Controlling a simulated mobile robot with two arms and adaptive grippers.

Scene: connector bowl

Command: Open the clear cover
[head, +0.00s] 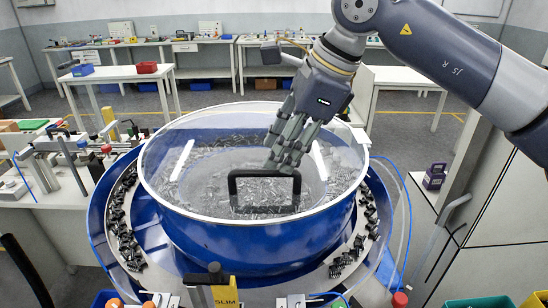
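The clear cover (215,165) is a round transparent lid lying over the large blue bowl (260,245). A black U-shaped handle (234,192) stands on the cover toward its front. The cover looks level and seated on the bowl's white rim. My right gripper (283,158) comes down from the upper right, with its grey fingers pointing down at the handle's top bar. The fingertips overlap the bar's right part in the picture. I cannot tell whether they touch it or how far apart they are. My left gripper is not in view.
Many small metal connectors (250,150) show through the cover. A track with dark connectors (122,228) rings the bowl. A workbench with fixtures (60,190) is at left, and a grey cabinet (490,200) is at right.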

